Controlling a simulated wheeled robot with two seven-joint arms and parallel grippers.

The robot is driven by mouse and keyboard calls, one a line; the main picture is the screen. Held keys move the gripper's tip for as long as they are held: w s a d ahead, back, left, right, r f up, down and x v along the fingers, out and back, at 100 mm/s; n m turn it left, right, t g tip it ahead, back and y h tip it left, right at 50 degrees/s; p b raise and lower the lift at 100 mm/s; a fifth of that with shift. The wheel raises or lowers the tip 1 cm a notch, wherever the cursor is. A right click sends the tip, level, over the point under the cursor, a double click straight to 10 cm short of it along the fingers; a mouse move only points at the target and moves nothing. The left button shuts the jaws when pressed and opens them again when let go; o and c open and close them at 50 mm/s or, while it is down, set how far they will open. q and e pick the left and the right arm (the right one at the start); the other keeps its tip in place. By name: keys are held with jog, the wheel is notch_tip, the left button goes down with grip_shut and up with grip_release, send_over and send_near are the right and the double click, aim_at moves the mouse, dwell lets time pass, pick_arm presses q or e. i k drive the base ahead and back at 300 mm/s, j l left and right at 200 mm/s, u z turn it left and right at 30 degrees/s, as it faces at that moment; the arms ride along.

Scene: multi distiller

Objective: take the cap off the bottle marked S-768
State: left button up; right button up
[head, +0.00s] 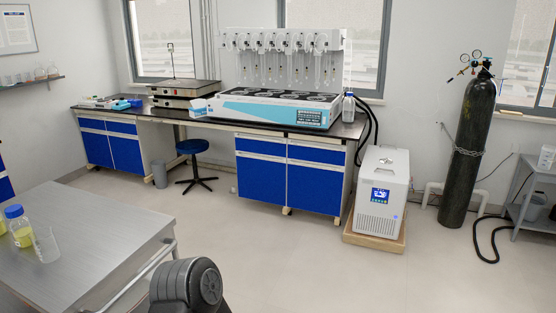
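A clear bottle (20,232) with a blue cap (13,211) and yellow liquid stands upright on a steel table (110,228) at the lower left. Its cap is on. I cannot read any marking on it, so I cannot tell whether it is S-768. A clear empty glass vessel (46,244) stands just to its right. Part of another yellowish item is cut off at the left edge. A small clear bottle (348,107) stands at the right end of the far bench. Neither of my grippers is in view; only a dark arm link of mine shows at the bottom.
The far bench (210,120) carries a multi-position distiller (275,108) and a hot plate (185,90). A blue stool (193,147), a white chiller (380,190) and a gas cylinder (470,140) stand on the floor. The floor between the steel table and the bench is clear.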

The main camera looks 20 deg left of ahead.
aim_at(20, 227)
jog(key=k+j+u, duration=0.1)
jog(key=k+j, duration=0.15)
jog(key=j, duration=1.1)
jog(key=k+j+u, duration=0.15)
jog(key=j, duration=1.25)
jog(key=k+j+u, duration=0.1)
jog(key=j, duration=1.3)
jog(key=k+j+u, duration=0.15)
jog(key=j, duration=1.3)
